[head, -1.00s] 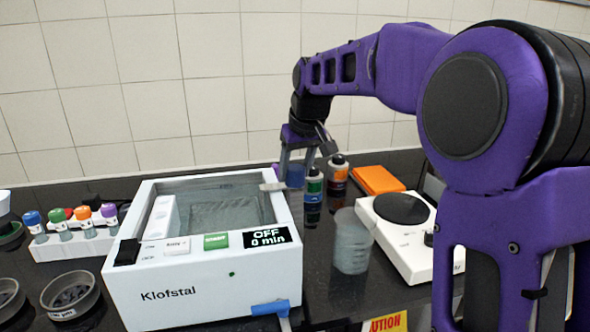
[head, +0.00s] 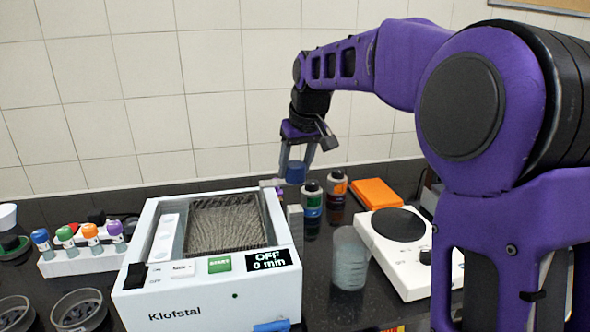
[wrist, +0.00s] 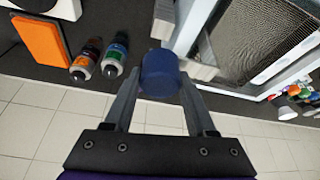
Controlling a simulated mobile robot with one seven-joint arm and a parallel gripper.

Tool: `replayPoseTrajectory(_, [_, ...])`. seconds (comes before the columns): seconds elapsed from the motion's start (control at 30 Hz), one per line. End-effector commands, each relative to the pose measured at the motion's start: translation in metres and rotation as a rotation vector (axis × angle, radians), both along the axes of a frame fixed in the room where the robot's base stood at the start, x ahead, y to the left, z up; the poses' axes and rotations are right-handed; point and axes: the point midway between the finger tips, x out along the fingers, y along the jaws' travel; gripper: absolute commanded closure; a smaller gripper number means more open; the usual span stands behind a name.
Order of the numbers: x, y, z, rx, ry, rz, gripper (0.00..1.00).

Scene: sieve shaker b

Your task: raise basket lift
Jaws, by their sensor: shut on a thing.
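The white Klofstal bath (head: 205,306) stands on the dark counter. Its metal mesh basket (head: 226,222) sits high in the tank opening, near the rim; it also shows in the wrist view (wrist: 262,40). A blue knob (head: 296,172) is beside the bath's far right corner, at the end of a grey lift arm (head: 272,183). My gripper (head: 297,168) is shut on this knob from above. In the wrist view the blue knob (wrist: 160,74) sits between both fingers. A grey upright post (head: 295,222) stands at the bath's right side.
Two bottles, green-blue (head: 312,210) and orange (head: 336,198), stand just right of the knob. A clear beaker (head: 350,260), a white device with a black plate (head: 400,226) and an orange box (head: 376,193) are further right. A rack of coloured-cap bottles (head: 84,256) is left.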

Motion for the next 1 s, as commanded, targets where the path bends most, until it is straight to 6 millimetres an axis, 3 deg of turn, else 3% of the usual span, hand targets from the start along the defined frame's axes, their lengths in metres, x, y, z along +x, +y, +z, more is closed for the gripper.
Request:
replayPoseTrajectory(0.03, [0.001, 0.001, 0.02, 0.002, -0.009, -0.001, 1.0])
replayPoseTrajectory(0.1, [0.001, 0.001, 0.028, 0.002, -0.01, -0.001, 1.0])
replayPoseTrajectory(0.47, [0.002, 0.001, 0.032, 0.004, -0.017, -0.002, 1.0])
replayPoseTrajectory(0.5, [0.002, 0.001, 0.032, 0.004, -0.017, -0.001, 0.42])
replayPoseTrajectory(0.6, [0.002, 0.001, 0.031, 0.003, -0.014, -0.001, 0.24])
replayPoseTrajectory(0.67, [0.001, 0.001, 0.03, 0.003, -0.012, -0.001, 0.14])
replayPoseTrajectory(1.0, [0.0, 0.0, 0.03, 0.001, -0.007, -0.001, 0.14])
